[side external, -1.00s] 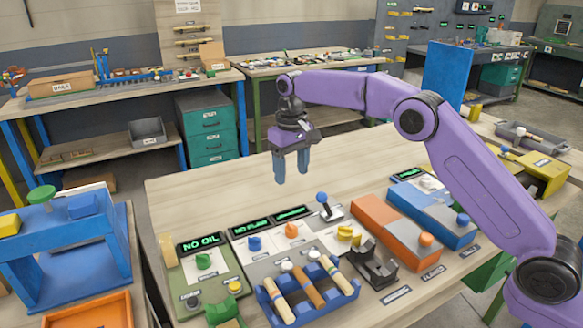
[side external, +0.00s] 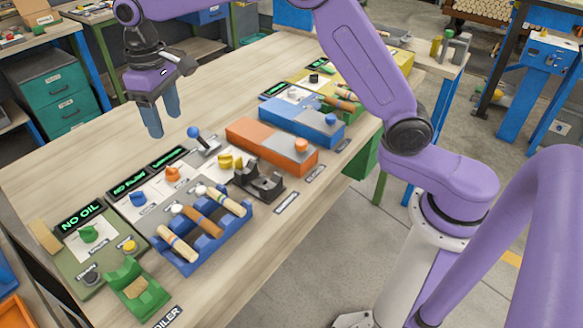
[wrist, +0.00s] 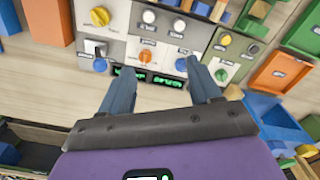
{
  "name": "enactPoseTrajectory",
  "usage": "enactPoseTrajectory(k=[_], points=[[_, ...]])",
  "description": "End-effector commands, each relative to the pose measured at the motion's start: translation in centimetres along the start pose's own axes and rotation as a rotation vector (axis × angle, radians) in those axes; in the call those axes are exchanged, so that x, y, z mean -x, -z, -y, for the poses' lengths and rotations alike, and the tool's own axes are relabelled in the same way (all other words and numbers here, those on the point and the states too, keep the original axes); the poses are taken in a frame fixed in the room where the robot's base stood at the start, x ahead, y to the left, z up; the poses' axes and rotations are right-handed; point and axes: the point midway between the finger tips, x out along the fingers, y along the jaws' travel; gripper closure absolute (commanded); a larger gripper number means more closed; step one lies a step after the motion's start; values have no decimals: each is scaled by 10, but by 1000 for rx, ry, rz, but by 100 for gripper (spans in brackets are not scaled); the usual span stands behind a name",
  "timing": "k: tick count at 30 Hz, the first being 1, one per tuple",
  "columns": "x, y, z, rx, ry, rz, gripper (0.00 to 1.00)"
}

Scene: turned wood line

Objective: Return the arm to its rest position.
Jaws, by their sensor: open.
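My arm is raised over the wooden workbench (side external: 60,165). My gripper (side external: 163,123) hangs with its blue fingers pointing down, above the back part of the bench and behind the control panels. The fingers are apart with nothing between them. In the wrist view, my gripper (wrist: 160,78) shows the same empty gap, with the panels beyond the fingertips. No object is in contact with the fingers in either view.
A blue rack (side external: 185,262) holds several striped turned sticks. Near it are a "NO OIL" display (side external: 82,216), a joystick (side external: 200,138), a dark cradle (side external: 260,184), a green holder (side external: 136,288), an orange box (side external: 262,142) and a blue box (side external: 302,118). The back left bench surface is clear.

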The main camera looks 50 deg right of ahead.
Motion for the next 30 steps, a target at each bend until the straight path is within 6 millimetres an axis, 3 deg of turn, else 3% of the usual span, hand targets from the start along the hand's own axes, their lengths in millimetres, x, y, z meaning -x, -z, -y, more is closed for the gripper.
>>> enactPoseTrajectory(k=[6, 14, 24, 30], points=[[11, -67, 20, 131, 2, -7, 37], [11, -160, 31, 286, 5, -12, 37], [-7, -294, 21, 488, 9, -18, 37], [-24, -363, 6, 592, 12, -21, 37]])
